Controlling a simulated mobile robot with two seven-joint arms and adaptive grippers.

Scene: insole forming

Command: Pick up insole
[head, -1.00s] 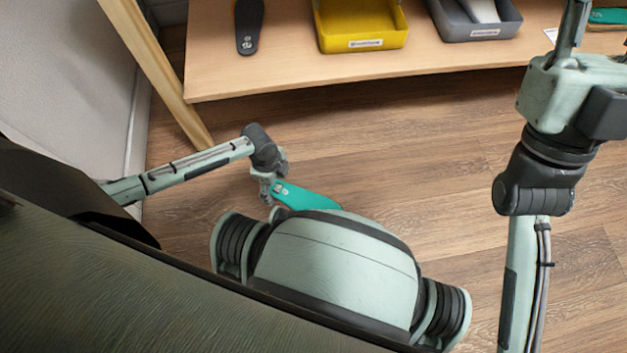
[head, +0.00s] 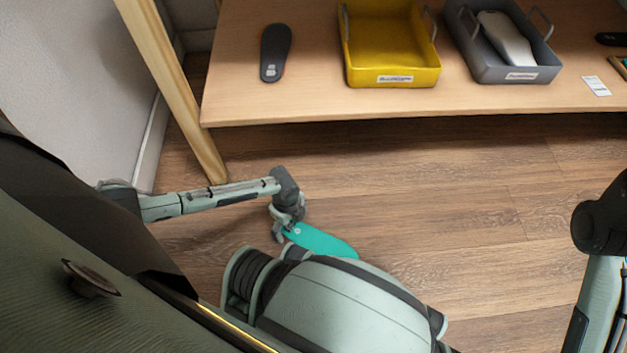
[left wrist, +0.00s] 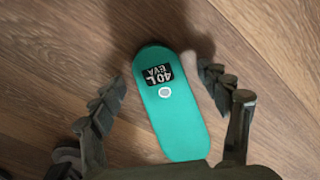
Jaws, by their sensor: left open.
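A teal insole (head: 322,241) with a black "40 L EVA" label lies against the wooden floor, beside my own body. In the left wrist view, the insole (left wrist: 180,120) lengthwise fills much of the space between the fingers, with a gap on each side. My left gripper (head: 284,226) is at the labelled end of the insole. It is open, and its two jagged fingers (left wrist: 168,98) stand apart on either side of the insole without visibly gripping it. My right arm shows at the right edge of the head view, but its gripper is out of frame.
A wooden table (head: 300,108) stands beyond, with a dark insole (head: 275,53), a yellow bin (head: 393,76) and a grey bin (head: 520,75) holding a white object (head: 507,38). The floor right of the teal insole is open.

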